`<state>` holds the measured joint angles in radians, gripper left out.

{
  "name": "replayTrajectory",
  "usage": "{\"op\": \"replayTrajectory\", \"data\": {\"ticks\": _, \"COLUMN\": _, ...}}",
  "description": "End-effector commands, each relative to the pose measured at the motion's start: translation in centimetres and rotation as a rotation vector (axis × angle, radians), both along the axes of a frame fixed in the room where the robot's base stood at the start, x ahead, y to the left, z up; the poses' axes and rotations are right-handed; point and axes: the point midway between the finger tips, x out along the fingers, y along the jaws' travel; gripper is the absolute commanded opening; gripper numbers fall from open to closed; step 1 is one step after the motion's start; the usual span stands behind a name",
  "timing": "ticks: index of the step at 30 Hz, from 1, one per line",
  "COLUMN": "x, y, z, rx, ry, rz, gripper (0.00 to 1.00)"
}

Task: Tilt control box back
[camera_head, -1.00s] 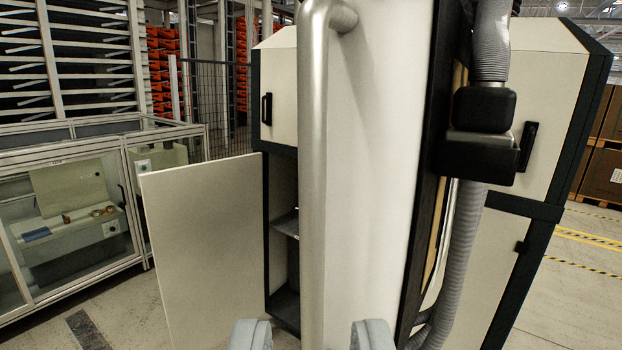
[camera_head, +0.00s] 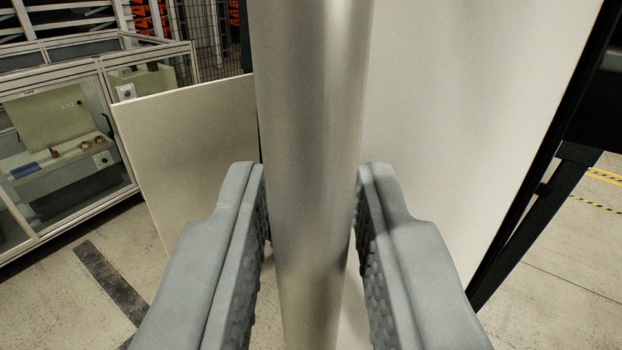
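A thick, upright metal tube (camera_head: 312,120), like a handle bar, runs down the middle of the view in front of a pale flat panel (camera_head: 450,120). My gripper (camera_head: 312,205) has one grey finger on each side of the tube, with the ridged inner pads facing it. The fingertips look very near the tube's sides; contact there is unclear. Lower down, gaps show between the pads and the tube. The fingers look open around it. The tube's ends are out of view, and I cannot make out the rest of the control box.
A pale, open door panel (camera_head: 190,150) stands to the left behind my left finger. A glazed enclosure (camera_head: 75,140) stands further left. A dark frame post (camera_head: 540,210) slopes at the right. Bare floor shows at lower left and right.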

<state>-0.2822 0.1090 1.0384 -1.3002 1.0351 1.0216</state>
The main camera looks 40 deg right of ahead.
Motion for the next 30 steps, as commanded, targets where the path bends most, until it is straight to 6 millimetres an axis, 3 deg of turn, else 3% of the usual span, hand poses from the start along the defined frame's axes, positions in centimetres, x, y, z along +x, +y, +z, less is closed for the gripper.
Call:
{"op": "replayTrajectory", "data": {"ticks": 5, "x": 0.0, "y": 0.0, "z": 0.0, "rx": 0.000, "ry": 0.000, "rz": 0.000, "gripper": 0.23}}
{"op": "replayTrajectory", "data": {"ticks": 9, "x": 0.0, "y": 0.0, "z": 0.0, "rx": 0.000, "ry": 0.000, "rz": 0.000, "gripper": 0.00}}
{"op": "replayTrajectory", "data": {"ticks": 17, "x": 0.3, "y": 0.1, "z": -0.1, "rx": -0.002, "ry": 0.007, "rz": -0.001, "gripper": 0.00}}
{"op": "replayTrajectory", "data": {"ticks": 30, "x": 4.7, "y": 1.4, "z": -0.5, "rx": -0.048, "ry": 0.158, "rz": -0.002, "gripper": 0.00}}
